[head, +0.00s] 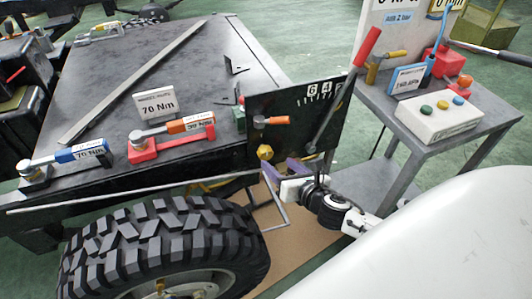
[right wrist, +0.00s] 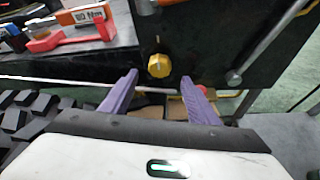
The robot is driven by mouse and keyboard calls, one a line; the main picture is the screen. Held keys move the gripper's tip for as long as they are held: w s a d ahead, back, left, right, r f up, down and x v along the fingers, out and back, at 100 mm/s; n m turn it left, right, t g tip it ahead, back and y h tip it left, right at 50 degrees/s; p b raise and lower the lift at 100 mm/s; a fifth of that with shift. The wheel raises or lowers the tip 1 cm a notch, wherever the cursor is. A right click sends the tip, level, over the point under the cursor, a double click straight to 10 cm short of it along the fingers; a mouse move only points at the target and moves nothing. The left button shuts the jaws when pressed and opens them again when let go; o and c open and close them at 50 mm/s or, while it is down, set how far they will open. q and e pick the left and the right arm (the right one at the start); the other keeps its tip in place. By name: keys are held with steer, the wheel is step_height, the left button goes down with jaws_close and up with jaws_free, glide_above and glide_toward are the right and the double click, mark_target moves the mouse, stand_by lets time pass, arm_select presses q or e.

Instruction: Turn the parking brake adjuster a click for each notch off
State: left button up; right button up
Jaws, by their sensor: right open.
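A dark upright panel (head: 262,105) carries a yellow knob (head: 265,152), which looks like the adjuster. A lever with a red grip (head: 367,46) leans up and right across the panel, beside a notch scale marked 6 and 4 (head: 318,90). The needle or notch reading is too small to tell. My right gripper (head: 284,168) is just below and right of the knob, its purple fingers open and empty. In the right wrist view the knob (right wrist: 159,66) sits just beyond and between the fingertips (right wrist: 159,80), apart from them. My left gripper is not in view.
An orange-handled part (head: 272,120) sticks out above the knob. A tire (head: 160,245) stands below left. A workbench (head: 210,70) holds torque tools and a 70 Nm card (head: 157,104). A side table (head: 400,115) at right holds a button box (head: 437,118).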

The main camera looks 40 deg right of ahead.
mark_target(267, 156)
steer(key=b+x, duration=0.1)
steer(key=x, duration=0.8)
steer(key=shift+w+f, duration=0.1)
steer(key=shift+w, duration=0.15)
steer(key=c, duration=1)
steer(key=shift+c, duration=0.2)
